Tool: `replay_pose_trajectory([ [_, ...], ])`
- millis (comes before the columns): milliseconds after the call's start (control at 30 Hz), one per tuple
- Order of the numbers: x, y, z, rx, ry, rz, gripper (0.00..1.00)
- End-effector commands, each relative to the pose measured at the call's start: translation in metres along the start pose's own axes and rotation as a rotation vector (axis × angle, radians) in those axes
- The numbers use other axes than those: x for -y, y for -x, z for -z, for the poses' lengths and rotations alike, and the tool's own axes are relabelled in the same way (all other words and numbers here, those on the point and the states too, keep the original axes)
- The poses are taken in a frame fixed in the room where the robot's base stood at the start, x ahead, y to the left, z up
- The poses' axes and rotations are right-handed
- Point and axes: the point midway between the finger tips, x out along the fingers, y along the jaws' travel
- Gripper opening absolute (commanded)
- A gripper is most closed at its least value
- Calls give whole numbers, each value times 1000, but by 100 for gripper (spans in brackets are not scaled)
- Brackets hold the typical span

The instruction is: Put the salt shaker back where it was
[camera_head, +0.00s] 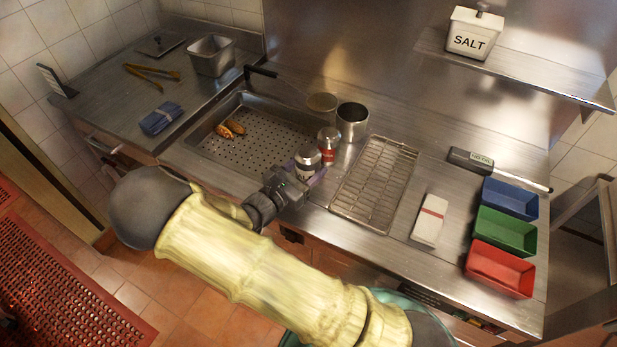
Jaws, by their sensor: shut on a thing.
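My gripper (296,181) is shut on a silver-capped shaker (307,157), which I take to be the salt shaker; its label is too small to read. It is upright at the right front edge of the perforated pan, and my fingers hide its lower part. I cannot tell whether its base touches the counter. A second silver-capped shaker with a red label (328,154) stands just behind and to the right, close to the held one.
The perforated pan (215,157) with browned food is left; a wire rack (375,184) is right. Blue, green and red trays (505,231) are far right. A SALT box (473,33) stands on the shelf.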

Motion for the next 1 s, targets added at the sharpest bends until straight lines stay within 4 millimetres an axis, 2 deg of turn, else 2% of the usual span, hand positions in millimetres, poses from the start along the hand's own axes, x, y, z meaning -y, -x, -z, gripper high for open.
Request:
replay_pose_trajectory([
  [167,0,0,7,2,1,0,25],
  [433,1,-2,39,2,2,2,25],
  [867,1,-2,46,1,1,3,25],
  [900,1,-1,45,0,1,3,63],
  [967,1,-1,45,0,1,2,74],
  [1000,1,-1,45,0,1,2,77],
])
